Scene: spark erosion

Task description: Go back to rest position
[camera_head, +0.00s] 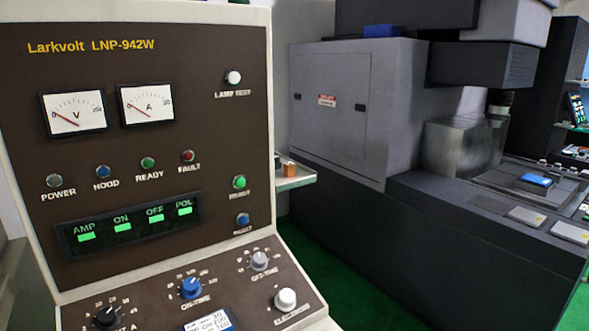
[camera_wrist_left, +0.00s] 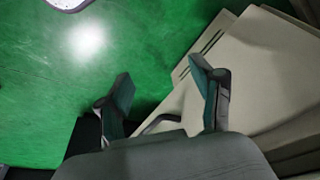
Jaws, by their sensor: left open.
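My left gripper (camera_wrist_left: 165,88) is open and empty in the left wrist view. Its two fingers stand apart over the green floor (camera_wrist_left: 60,70) and beside a beige cabinet (camera_wrist_left: 265,75). Neither gripper shows in the head view. In the head view a control panel (camera_head: 215,80) marked Larkvolt LNP-942W fills the left side. It has two dial meters, a row of lamps, a lit green display and several knobs below. My right gripper is not in view.
A large grey machine (camera_head: 330,100) stands at the right, with a worktable carrying a blue item (camera_head: 536,180). A small shelf (camera_head: 298,180) with an orange-brown block (camera_head: 288,169) sits behind the panel. Green floor (camera_head: 335,265) shows between panel and machine.

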